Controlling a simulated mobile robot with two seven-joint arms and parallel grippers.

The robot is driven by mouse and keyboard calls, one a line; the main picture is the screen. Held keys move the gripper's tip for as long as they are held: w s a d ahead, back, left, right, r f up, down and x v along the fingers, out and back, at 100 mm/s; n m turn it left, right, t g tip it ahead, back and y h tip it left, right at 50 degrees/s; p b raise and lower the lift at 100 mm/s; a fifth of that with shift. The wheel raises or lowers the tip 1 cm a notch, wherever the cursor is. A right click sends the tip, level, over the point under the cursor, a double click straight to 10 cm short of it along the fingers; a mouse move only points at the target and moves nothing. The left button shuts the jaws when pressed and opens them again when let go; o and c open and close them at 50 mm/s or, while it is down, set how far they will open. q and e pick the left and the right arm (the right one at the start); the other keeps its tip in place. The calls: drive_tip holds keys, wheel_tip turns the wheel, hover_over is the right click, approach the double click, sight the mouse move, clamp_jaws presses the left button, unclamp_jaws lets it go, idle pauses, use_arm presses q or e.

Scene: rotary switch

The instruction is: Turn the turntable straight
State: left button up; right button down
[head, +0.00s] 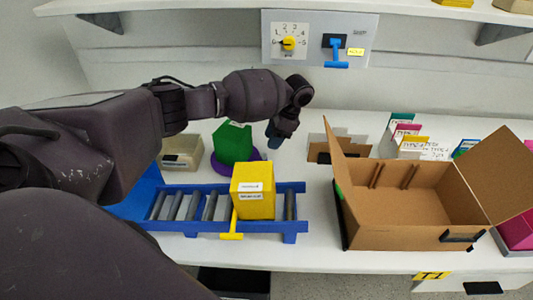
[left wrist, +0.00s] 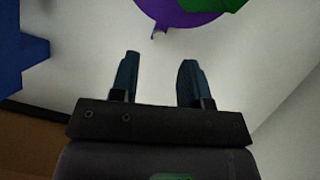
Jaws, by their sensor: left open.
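The round purple turntable (head: 222,172) lies on the white table, left of centre, and carries a green box (head: 234,143). My left gripper (head: 273,140) hangs just right of the turntable in the head view. In the left wrist view, the turntable (left wrist: 181,14) shows at the top edge with a small tab sticking out, and part of the green box (left wrist: 226,4) shows on it. My left gripper (left wrist: 159,66) is open there, with nothing between its fingers and a gap before the tab. My right gripper is out of view.
A blue roller rack (head: 178,228) with a yellow box (head: 253,197) stands in front of the turntable. An open cardboard box (head: 430,235) is to the right. A beige box (head: 181,152) is left of the turntable. A wall panel (head: 365,35) with a yellow knob (head: 289,44) is behind.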

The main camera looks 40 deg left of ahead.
sight(265, 158)
use_arm(q)
drive_tip(key=x, duration=0.6)
drive_tip(key=shift+f+b, duration=0.25)
drive_tip(key=shift+b, duration=0.05)
clamp_jaws()
